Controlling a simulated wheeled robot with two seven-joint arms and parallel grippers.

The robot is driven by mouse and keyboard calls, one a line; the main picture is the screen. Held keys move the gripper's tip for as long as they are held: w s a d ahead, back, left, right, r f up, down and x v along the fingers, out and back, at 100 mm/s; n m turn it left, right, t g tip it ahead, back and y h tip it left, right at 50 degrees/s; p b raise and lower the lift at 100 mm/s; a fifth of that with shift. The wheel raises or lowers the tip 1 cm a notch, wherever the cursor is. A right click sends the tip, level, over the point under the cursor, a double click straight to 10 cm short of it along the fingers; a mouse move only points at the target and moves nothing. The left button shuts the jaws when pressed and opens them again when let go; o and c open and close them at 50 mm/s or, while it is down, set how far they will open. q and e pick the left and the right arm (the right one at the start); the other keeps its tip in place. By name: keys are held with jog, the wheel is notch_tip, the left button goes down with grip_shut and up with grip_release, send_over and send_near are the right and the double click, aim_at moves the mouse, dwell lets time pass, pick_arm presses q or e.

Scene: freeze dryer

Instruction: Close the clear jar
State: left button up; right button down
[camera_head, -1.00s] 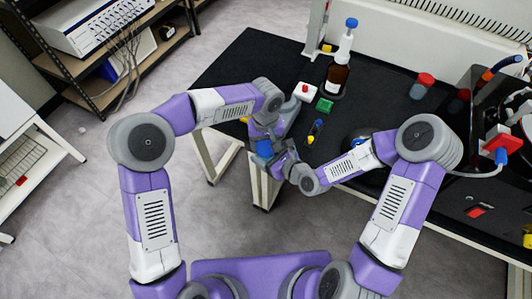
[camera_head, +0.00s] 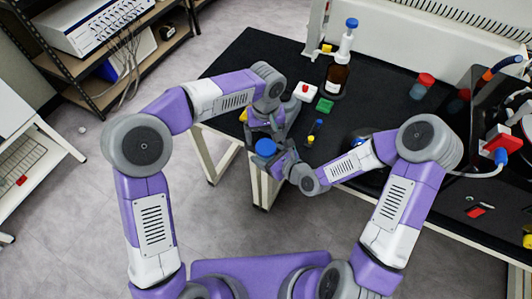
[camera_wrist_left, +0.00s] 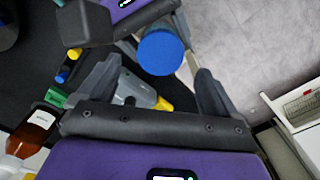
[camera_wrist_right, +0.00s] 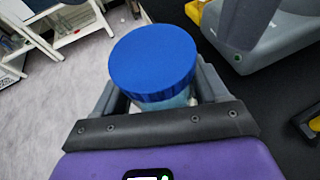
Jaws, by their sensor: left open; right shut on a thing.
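The clear jar (camera_wrist_right: 165,101) has a blue lid (camera_wrist_right: 153,62) on top; little of its body shows below the lid. My right gripper (camera_wrist_right: 160,88) is shut around the jar's body. The lid also shows in the head view (camera_head: 265,147) and in the left wrist view (camera_wrist_left: 161,52). My left gripper (camera_wrist_left: 158,72) is open and empty, with its fingers apart and the lid just beyond them. In the head view the left gripper (camera_head: 266,133) is beside the lid, on its far side. I cannot tell how tightly the lid sits.
The black table (camera_head: 265,55) lies behind the grippers. A brown bottle (camera_head: 337,77), a red-and-white block (camera_head: 305,91), a green block (camera_head: 325,105) and a red-capped container (camera_head: 422,86) stand on it. A yellow-tipped item (camera_wrist_left: 163,104) lies by the table edge. Open floor is at left.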

aim_at(266, 146)
pick_arm(q)
jog(key=shift+c, duration=0.3)
jog(key=n, duration=0.1)
jog(key=r+n, duration=0.1)
jog(key=shift+r+n, duration=0.3)
jog(key=shift+n, duration=0.1)
jog(key=r+n, duration=0.1)
jog(key=n, duration=0.1)
jog(key=r+n, duration=0.1)
jog(key=shift+n, duration=0.4)
jog(key=shift+f, duration=0.1)
jog(key=shift+f, duration=4)
jog(key=c, duration=1.1)
jog(key=m, duration=0.6)
jog(key=shift+m, duration=0.3)
